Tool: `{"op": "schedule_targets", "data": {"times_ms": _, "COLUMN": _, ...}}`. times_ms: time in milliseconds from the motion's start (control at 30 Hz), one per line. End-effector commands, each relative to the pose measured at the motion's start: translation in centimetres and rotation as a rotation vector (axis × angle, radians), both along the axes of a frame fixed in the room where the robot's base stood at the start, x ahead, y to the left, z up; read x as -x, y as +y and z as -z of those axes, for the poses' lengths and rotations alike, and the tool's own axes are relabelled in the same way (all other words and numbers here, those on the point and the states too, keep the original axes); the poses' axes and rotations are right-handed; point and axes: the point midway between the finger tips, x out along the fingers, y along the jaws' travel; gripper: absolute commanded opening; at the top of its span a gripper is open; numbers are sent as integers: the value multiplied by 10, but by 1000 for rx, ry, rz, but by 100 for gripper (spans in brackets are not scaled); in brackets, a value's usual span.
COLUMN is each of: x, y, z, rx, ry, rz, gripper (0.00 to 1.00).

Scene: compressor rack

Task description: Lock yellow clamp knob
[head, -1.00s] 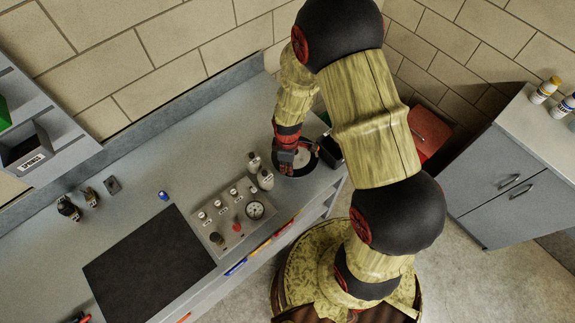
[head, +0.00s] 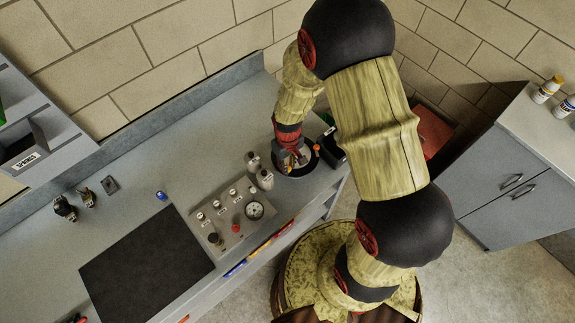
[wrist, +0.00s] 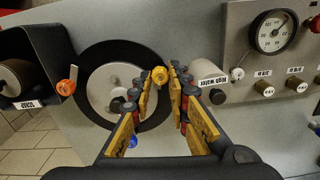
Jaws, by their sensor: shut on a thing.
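The yellow clamp knob (wrist: 160,75) is in the wrist view at the right edge of a round black ring (wrist: 88,65) with a pale disc (wrist: 118,85) inside. My gripper (wrist: 167,77) has its two yellow-padded fingers on either side of the knob, closed on it at the tips. In the head view my gripper (head: 291,162) reaches down at the black ring (head: 284,173) at the right end of the bench. The arm and fingers hide part of the ring there. An orange knob (wrist: 66,88) stands on the ring's left side, apart from the fingers.
A bottle marked high water (wrist: 205,78) stands close to the right finger. A grey panel with a gauge (head: 254,210) and knobs lies beside it. A black bin (wrist: 24,78) is left of the ring. A dark mat (head: 145,265) covers the bench further left.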

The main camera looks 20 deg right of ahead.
Motion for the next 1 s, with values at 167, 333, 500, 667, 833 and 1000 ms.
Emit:
{"op": "schedule_targets", "data": {"times_ms": 167, "x": 0, "y": 0, "z": 1, "rx": 0, "ry": 1, "rz": 167, "gripper": 0}}
{"op": "schedule_targets", "data": {"times_ms": 333, "x": 0, "y": -1, "z": 1, "rx": 0, "ry": 0, "rz": 327, "gripper": 0}}
{"op": "schedule_targets", "data": {"times_ms": 500, "x": 0, "y": -1, "z": 1, "rx": 0, "ry": 0, "rz": 477, "gripper": 0}}
{"op": "schedule_targets", "data": {"times_ms": 667, "x": 0, "y": -1, "z": 0, "rx": 0, "ry": 0, "rz": 595, "gripper": 0}}
{"op": "schedule_targets", "data": {"times_ms": 833, "x": 0, "y": -1, "z": 0, "rx": 0, "ry": 1, "rz": 689, "gripper": 0}}
{"op": "schedule_targets", "data": {"times_ms": 1000, "x": 0, "y": -1, "z": 0, "rx": 0, "ry": 1, "rz": 747, "gripper": 0}}
